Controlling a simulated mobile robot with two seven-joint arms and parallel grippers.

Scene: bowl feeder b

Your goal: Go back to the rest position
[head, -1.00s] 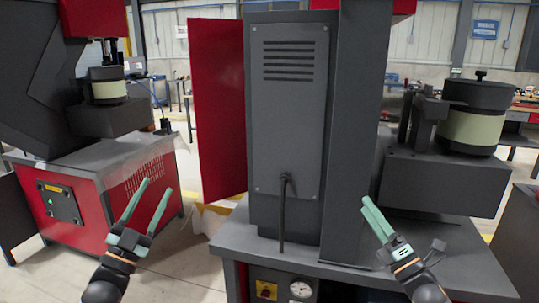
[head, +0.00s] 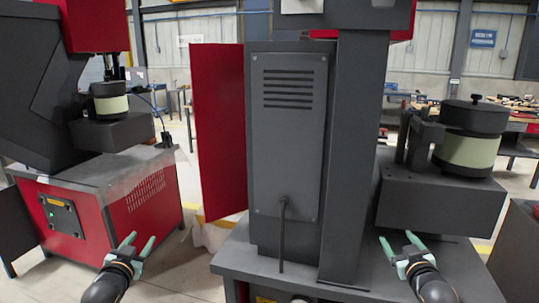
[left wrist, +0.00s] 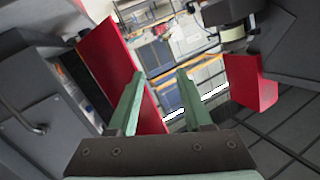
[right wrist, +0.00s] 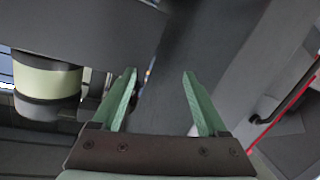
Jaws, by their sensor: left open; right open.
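My left gripper (head: 138,245) has green fingers and is low in the head view, in front of the red machine base at the left. It is open and empty; its spread fingers also show in the left wrist view (left wrist: 160,80). My right gripper (head: 400,240) is low at the right, in front of the dark block under the bowl feeder. It is open and empty, with its fingers apart in the right wrist view (right wrist: 160,78).
A grey machine cabinet (head: 288,150) with a red door (head: 218,130) stands in the middle on a grey table (head: 300,280). A bowl feeder (head: 468,150) sits on a dark block (head: 440,200) at the right. A second feeder (head: 110,100) stands at the left.

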